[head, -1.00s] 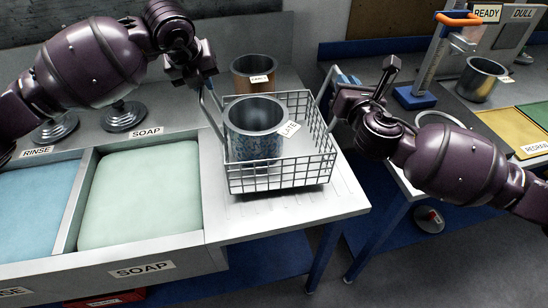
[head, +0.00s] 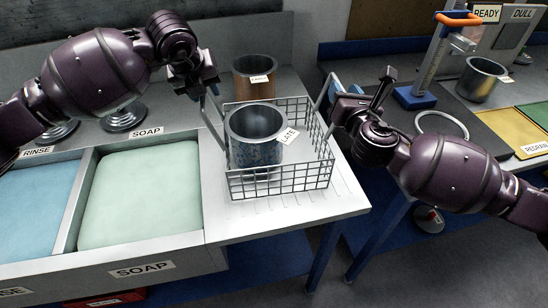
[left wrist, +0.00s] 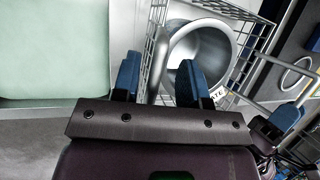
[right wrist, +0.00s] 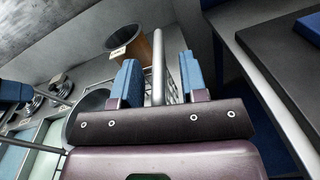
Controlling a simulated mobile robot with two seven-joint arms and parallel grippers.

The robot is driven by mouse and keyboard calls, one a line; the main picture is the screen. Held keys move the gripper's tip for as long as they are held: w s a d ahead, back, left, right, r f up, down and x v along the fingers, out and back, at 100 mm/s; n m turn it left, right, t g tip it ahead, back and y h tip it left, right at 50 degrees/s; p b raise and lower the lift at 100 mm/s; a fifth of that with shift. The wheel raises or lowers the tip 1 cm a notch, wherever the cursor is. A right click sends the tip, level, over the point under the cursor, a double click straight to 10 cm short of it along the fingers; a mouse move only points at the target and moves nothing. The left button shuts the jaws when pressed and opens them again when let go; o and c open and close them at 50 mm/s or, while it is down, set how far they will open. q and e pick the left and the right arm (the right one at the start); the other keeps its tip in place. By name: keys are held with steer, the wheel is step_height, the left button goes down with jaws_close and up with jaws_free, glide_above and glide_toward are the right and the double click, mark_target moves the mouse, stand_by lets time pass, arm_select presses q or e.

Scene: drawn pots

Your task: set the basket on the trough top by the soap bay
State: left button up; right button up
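The wire basket (head: 290,180) stands level on the ribbed metal trough top (head: 222,222), just right of the soap bay (head: 140,195). A speckled blue-grey pot (head: 255,145) tagged LATE is inside it. My left gripper (head: 208,88) is at the basket's left handle; in the left wrist view its blue fingers (left wrist: 158,82) are spread with the handle bar between them. My right gripper (head: 342,90) is at the right handle; in the right wrist view its fingers (right wrist: 157,82) are apart, with gaps on both sides of the handle bar.
A copper-coloured pot (head: 254,78) stands behind the basket. The rinse bay (head: 38,210) lies at the far left. Across a gap at right, another bench holds a blue-based gauge (head: 414,98), a ring (head: 442,124) and a metal pot (head: 481,80). Bare trough top lies in front of the basket.

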steer(key=shift+s, duration=0.1)
arm_select(q)
steer(key=v, duration=1.2)
arm_select(e)
steer(key=s+d, duration=0.2)
steer(key=s, duration=0.9)
steer(key=shift+s, duration=0.35)
